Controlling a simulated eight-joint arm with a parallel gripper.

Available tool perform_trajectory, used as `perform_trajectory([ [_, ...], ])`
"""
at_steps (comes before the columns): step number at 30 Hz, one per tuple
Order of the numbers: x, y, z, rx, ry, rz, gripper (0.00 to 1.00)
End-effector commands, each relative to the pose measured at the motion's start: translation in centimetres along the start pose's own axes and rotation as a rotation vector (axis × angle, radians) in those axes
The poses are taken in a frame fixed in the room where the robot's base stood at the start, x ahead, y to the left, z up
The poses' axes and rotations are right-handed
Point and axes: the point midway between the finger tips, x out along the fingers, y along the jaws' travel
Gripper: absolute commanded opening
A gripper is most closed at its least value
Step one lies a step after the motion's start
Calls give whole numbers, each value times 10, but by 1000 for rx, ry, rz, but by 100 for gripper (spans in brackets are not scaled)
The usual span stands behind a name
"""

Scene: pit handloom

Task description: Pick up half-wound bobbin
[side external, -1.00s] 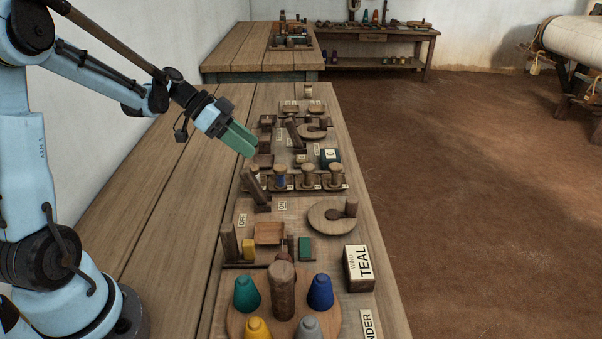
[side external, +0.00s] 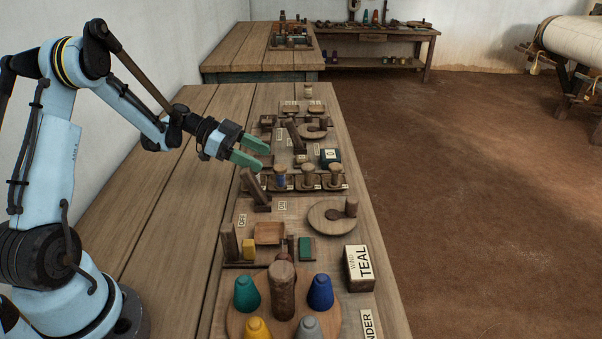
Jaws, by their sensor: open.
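Three wooden bobbins stand upright in a row in a dark rack near the middle of the bench. The left bobbin (side external: 280,179) has a band of blue thread on it and may be the half-wound one. The middle bobbin (side external: 308,179) and the right bobbin (side external: 335,178) look like bare or pale-wound wood; their winding is too small to tell. My gripper (side external: 264,156), with green fingers, is open and empty. It hangs above and just left of the blue-banded bobbin, apart from it, fingers pointing right.
A slanted wooden post (side external: 256,189) stands close left of the rack. Behind are small trays and a dark teal block (side external: 330,157). The bench's left side is bare.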

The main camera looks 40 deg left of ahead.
Motion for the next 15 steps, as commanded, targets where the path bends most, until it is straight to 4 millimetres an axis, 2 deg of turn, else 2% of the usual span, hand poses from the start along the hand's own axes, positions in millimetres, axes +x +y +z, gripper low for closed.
perform_trajectory([
  [9, 40, 2, 1, 1, 0, 3, 65],
  [15, 53, 1, 1, -1, -1, 1, 65],
])
